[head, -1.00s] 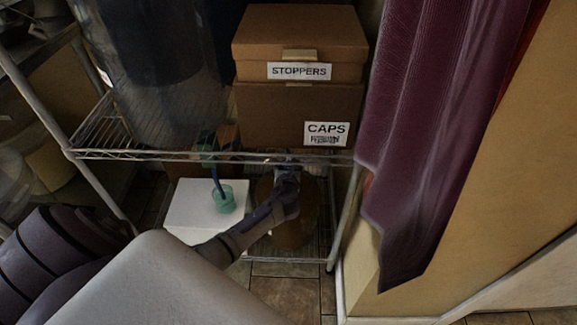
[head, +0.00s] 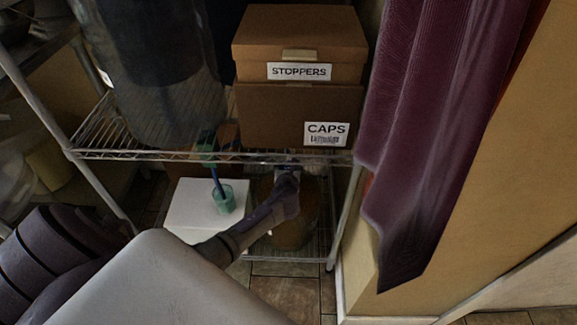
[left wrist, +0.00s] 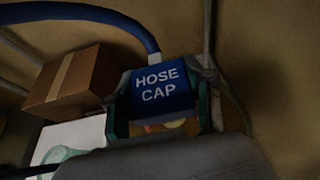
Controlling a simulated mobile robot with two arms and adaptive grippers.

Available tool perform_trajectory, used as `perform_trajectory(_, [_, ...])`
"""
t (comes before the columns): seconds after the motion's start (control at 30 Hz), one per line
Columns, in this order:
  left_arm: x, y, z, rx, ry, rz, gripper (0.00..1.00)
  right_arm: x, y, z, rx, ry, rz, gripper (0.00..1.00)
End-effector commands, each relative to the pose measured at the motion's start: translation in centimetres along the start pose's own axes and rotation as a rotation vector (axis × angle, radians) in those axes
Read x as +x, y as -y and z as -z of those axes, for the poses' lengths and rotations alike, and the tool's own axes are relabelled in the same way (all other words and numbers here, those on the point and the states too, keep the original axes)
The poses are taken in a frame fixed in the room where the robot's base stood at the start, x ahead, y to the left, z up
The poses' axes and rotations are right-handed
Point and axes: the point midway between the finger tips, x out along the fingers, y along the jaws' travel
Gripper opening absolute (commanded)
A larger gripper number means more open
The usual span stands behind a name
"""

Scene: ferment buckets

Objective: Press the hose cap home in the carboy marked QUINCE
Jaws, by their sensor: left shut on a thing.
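My left arm reaches in under the wire shelf. My left gripper (head: 288,172) is at the top of a brown carboy (head: 293,235), partly hidden behind the arm and shelf edge. In the left wrist view the left gripper (left wrist: 165,105) is shut on the blue hose cap (left wrist: 162,92), lettered HOSE CAP, with a green-edged finger on each side. A blue hose (left wrist: 110,14) arches up and left from it. No QUINCE marking shows. I cannot tell whether the cap touches the carboy's mouth. My right gripper is not in view.
Boxes marked STOPPERS (head: 300,45) and CAPS (head: 285,115) stand on the wire shelf (head: 210,155) above the arm. A white block (head: 190,210) with a teal cup (head: 224,203) stands left of the carboy. A purple curtain (head: 440,120) hangs on the right.

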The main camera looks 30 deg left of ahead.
Motion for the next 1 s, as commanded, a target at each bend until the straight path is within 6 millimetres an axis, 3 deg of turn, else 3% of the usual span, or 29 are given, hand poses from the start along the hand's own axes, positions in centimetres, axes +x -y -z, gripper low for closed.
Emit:
perform_trajectory(0.57, [-0.03,-0.07,-0.01,0.0,-0.001,-0.001,0.13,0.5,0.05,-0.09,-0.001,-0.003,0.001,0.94])
perform_trajectory(0.6, [-0.02,-0.07,-0.01,0.0,-0.001,-0.001,0.57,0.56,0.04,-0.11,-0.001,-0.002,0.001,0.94])
perform_trajectory(0.7, [-0.01,-0.06,-0.05,0.0,0.0,-0.001,0.74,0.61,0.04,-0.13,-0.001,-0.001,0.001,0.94])
perform_trajectory(0.77, [-0.01,-0.05,-0.07,0.0,0.0,-0.001,0.82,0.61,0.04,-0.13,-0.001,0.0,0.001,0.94])
perform_trajectory(1.0, [-0.01,-0.03,-0.11,0.0,0.001,0.0,0.82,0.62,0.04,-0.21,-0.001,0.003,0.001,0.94])
